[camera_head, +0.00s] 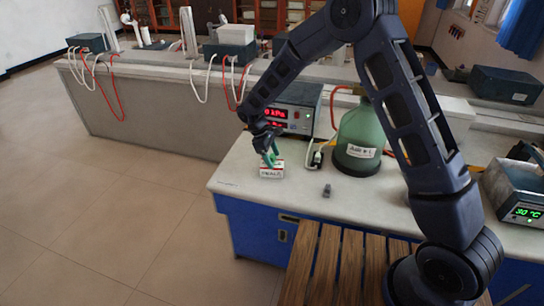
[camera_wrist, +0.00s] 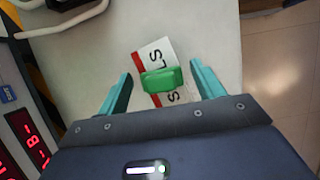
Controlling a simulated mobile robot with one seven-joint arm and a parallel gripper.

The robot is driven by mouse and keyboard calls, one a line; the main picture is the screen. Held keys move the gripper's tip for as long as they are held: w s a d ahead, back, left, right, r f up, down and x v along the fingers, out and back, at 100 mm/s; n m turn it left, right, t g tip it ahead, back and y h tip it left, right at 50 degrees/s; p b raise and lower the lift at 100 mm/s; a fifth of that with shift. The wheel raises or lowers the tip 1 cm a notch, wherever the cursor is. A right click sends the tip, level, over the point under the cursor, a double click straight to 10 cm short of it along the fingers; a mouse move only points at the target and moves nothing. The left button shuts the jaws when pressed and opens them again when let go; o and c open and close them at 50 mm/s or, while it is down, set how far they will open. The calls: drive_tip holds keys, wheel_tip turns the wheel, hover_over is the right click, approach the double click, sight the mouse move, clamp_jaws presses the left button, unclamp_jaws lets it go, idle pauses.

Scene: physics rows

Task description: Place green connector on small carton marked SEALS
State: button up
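The small white carton marked SEALS (camera_head: 271,174) has a red band and sits near the left end of the bench top. Its lettered face also shows in the wrist view (camera_wrist: 153,54). The green connector (camera_wrist: 162,81) lies across the carton's face in the wrist view and appears to rest on it. In the head view the connector is hard to tell from my fingers. My gripper (camera_wrist: 160,72) has its teal fingers apart, one on each side of the connector, with a visible gap on both sides. In the head view my gripper (camera_head: 271,155) is right over the carton.
A meter with a red display (camera_head: 293,110) stands just behind my gripper. A large green bottle (camera_head: 359,140) is to the right. A small grey part (camera_head: 327,190) lies on the bench top (camera_head: 245,180). A 30 °C device (camera_head: 520,195) stands at far right.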

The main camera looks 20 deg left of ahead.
drive_tip(key=shift+r, duration=0.1)
drive_tip(key=v, duration=1.2)
drive_tip(key=shift+r, duration=0.1)
drive_tip(key=w+d+r+m+y, duration=0.1)
drive_tip(key=w+d+r+m, duration=0.2)
drive_tip(key=d+r, duration=0.7)
drive_tip(key=w+d+r+m+y, duration=0.1)
drive_tip(key=w+d+r+m, duration=0.35)
drive_tip(key=d, duration=0.95)
drive_tip(key=s+d+r+m+t+y, duration=0.1)
drive_tip(key=s+d+r+m, duration=0.2)
drive_tip(key=d, duration=0.5)
drive_tip(key=s+d+r+t+y, duration=0.1)
drive_tip(key=s+d+r, duration=0.3)
drive_tip(key=d, duration=0.5)
drive_tip(key=s+d+m+t, duration=0.2)
drive_tip(key=s+d+m, duration=0.5)
drive_tip(key=s+d, duration=0.8)
drive_tip(key=shift+d+f+t, duration=0.15)
drive_tip(key=shift+d+t, duration=0.15)
drive_tip(key=shift+d, duration=0.2)
